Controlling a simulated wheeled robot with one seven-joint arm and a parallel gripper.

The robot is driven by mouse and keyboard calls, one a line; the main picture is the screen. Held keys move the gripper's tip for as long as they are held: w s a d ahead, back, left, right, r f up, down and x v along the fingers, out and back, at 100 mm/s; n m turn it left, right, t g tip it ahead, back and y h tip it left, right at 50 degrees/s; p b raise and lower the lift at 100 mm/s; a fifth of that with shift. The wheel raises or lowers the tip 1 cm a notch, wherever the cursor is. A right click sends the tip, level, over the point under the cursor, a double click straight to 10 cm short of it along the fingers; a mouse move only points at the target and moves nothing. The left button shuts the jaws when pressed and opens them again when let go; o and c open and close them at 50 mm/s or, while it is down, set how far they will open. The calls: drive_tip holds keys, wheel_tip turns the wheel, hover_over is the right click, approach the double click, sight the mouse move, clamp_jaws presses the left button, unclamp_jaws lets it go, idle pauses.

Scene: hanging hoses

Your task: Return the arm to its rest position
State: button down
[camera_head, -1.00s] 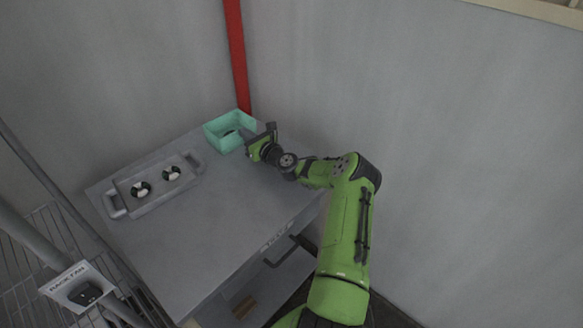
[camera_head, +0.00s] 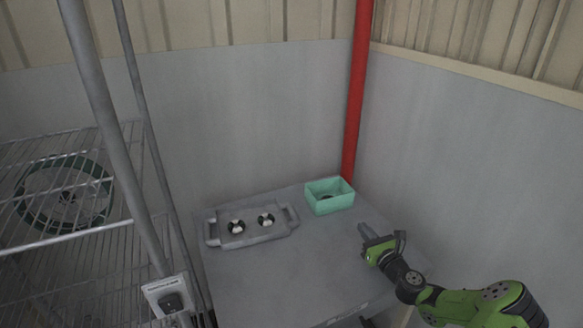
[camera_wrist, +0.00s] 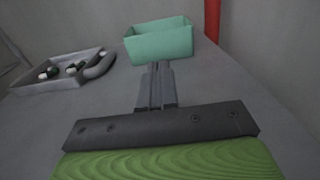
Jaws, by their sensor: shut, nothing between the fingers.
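My gripper (camera_head: 365,233) is over the right part of the grey table (camera_head: 265,283), in front of the teal box and apart from it. In the wrist view my gripper's fingers (camera_wrist: 157,82) are together with nothing between them, pointing toward the teal box. My green arm reaches in from the lower right of the head view.
The teal open box (camera_head: 330,204) stands at the table's back right, with something dark inside. A grey tray (camera_head: 212,238) with two black-and-white round items sits at the back left. A red pipe (camera_head: 357,90) rises behind. A wire rack (camera_head: 60,248) stands at left.

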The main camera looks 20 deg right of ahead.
drive_tip(key=s+a+r+n+g+y, duration=0.25)
drive_tip(key=a+r+n+g, duration=0.2)
drive_tip(key=a+n, duration=0.75)
drive_tip(key=s+a+r+n+g+y, duration=0.1)
drive_tip(key=a+r+n+g+y, duration=0.35)
drive_tip(key=a+n, duration=0.75)
drive_tip(key=s+a+r+n+g+h, duration=0.1)
drive_tip(key=s+a+r+n+h, duration=0.1)
drive_tip(key=s, duration=0.7)
drive_tip(key=s+a+r+n+g+h+p, duration=0.1)
drive_tip(key=s+a+r+n+h, duration=0.1)
drive_tip(key=s+r+n, duration=0.3)
drive_tip(key=s+a+r+n+g+h+p, duration=0.1)
drive_tip(key=s+n, duration=0.4)
drive_tip(key=s, duration=0.8)
wheel_tip(320, 180, up, 3)
drive_tip(key=shift+a+f+h, duration=0.15)
drive_tip(key=shift+a+h, duration=0.5)
drive_tip(key=shift+h, duration=0.05)
